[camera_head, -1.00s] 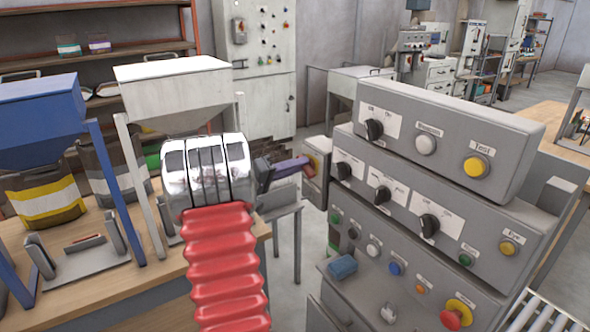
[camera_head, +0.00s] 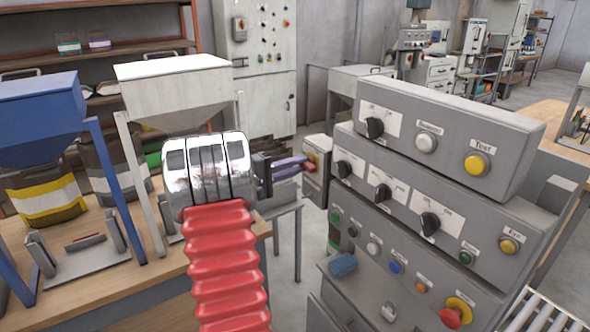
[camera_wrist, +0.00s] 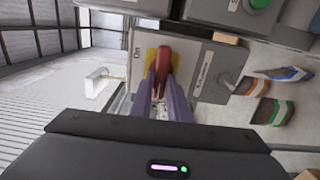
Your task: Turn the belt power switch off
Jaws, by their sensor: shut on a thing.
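The belt power switch is a grey box (camera_head: 317,186) on the left side of the grey control console, with a red handle on a yellow plate. In the wrist view the red handle (camera_wrist: 163,57) stands out from the yellow plate (camera_wrist: 150,58) on the grey box face, beside a label reading "On". My gripper (camera_head: 308,164) reaches the box from the left. Its two purple fingers (camera_wrist: 164,80) are shut on the red handle, one on each side. In the head view the fingers partly hide the handle, and its exact angle is hard to tell.
The grey console (camera_head: 440,130) with several knobs and buttons stands close to the right of my gripper. A blue cloth-like item (camera_head: 343,265) lies on its ledge. A wooden workbench (camera_head: 120,285) with hoppers is at the left. A narrow floor gap lies between them.

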